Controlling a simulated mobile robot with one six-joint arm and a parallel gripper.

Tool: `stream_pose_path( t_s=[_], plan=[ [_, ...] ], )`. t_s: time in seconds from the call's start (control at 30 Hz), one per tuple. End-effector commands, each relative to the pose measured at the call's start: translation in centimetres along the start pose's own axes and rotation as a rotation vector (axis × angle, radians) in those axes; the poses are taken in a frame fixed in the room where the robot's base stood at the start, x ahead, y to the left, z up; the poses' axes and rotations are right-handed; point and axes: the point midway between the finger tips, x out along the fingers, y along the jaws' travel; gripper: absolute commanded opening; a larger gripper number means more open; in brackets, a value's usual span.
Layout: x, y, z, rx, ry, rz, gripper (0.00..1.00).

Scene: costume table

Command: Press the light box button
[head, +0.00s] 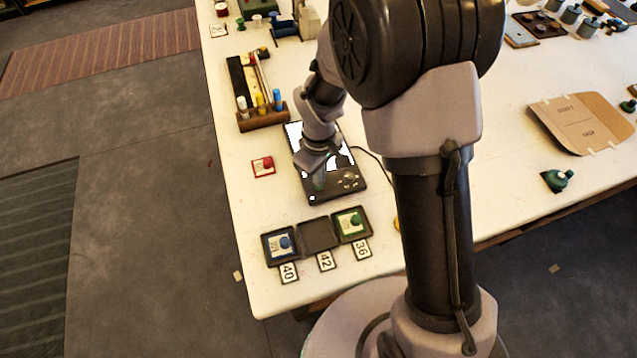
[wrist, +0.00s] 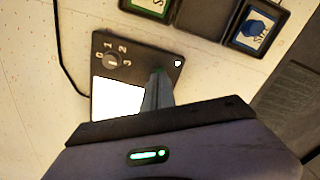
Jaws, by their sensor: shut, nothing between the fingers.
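The light box (head: 337,192) is a flat black panel with a white lit screen, lying on the table in the head view. In the wrist view the light box (wrist: 140,62) shows a round knob (wrist: 112,60) marked 0 to 3, the lit screen (wrist: 117,98) and a small white spot near its corner. My gripper (head: 318,184) is shut and empty, pointing down over the box's near left part. In the wrist view its fingertips (wrist: 157,73) are at a greenish patch beside the white spot. The fingers largely hide what is under them; I cannot tell whether they touch it.
Three black trays stand nearer the table's front edge; the left one holds a blue-knobbed piece (head: 283,244), the middle tray (head: 318,236) is empty, the right holds a green-knobbed piece (head: 352,222). A red-knobbed card (head: 263,166) and a wooden rack (head: 263,118) are left. A cable leaves the box.

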Motion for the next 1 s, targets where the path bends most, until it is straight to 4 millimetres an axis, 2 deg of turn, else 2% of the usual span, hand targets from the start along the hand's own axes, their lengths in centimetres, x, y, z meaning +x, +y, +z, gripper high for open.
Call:
stream_pose_path(
  t_s=[0.57,0.83,1.0],
  plan=[
    [1.6,0.0,0.0,0.0,0.0,0.0,0.0],
    [1.3,0.0,0.0,0.0,0.0,0.0,0.0],
    [0.0,0.0,0.0,0.0,0.0,0.0,0.0]
  ],
)
